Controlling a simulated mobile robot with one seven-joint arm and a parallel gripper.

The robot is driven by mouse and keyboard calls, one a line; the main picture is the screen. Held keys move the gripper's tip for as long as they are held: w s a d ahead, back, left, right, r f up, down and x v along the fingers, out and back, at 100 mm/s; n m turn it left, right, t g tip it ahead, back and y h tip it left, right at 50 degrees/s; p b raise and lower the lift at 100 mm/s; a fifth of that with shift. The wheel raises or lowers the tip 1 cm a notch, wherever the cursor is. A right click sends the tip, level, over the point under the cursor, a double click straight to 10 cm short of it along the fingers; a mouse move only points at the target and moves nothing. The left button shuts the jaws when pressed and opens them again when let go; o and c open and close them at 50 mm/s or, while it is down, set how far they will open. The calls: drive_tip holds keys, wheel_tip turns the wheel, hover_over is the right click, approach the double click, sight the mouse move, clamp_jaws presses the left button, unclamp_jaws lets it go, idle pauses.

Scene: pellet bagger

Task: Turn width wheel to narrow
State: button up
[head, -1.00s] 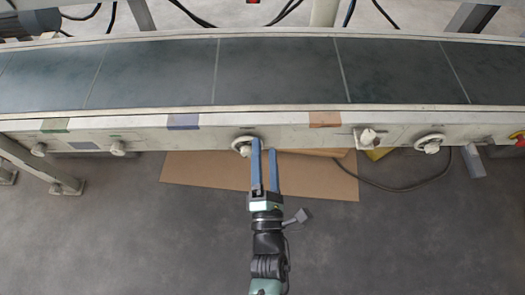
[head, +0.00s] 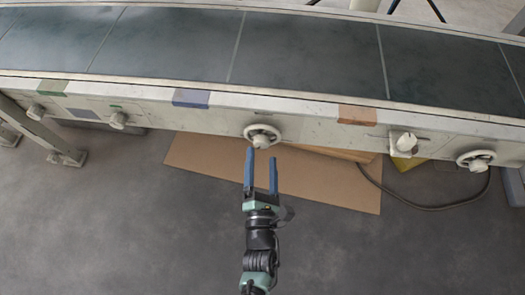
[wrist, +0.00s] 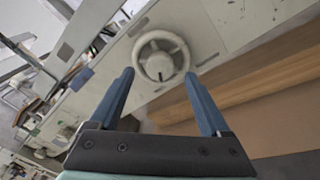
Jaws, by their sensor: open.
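A pale handwheel (head: 262,135) with a central hub sits on the front rail of the conveyor, mid-picture in the head view. It also shows in the wrist view (wrist: 160,55), with a dark mark on its lower part. A second, similar handwheel (head: 477,160) is at the right; I cannot read any label saying which is the width wheel. My gripper (head: 261,157) is open and empty, its two blue fingers pointing at the middle wheel. In the wrist view, the gripper (wrist: 159,73) has its fingertips either side of the wheel's lower part, seemingly short of it.
The dark conveyor belt (head: 300,50) runs behind the rail. The rail carries small knobs (head: 118,120) at left, a white knob (head: 404,143) at right and coloured patches. Cardboard (head: 220,175) lies on the floor below, and a cable (head: 410,203) lies at right. The near floor is clear.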

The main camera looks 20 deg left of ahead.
sight(262, 146)
drive_tip(key=shift+b+x, duration=0.4)
drive_tip(key=shift+x, duration=1.35)
clamp_jaws()
drive_tip(key=shift+m, duration=0.4)
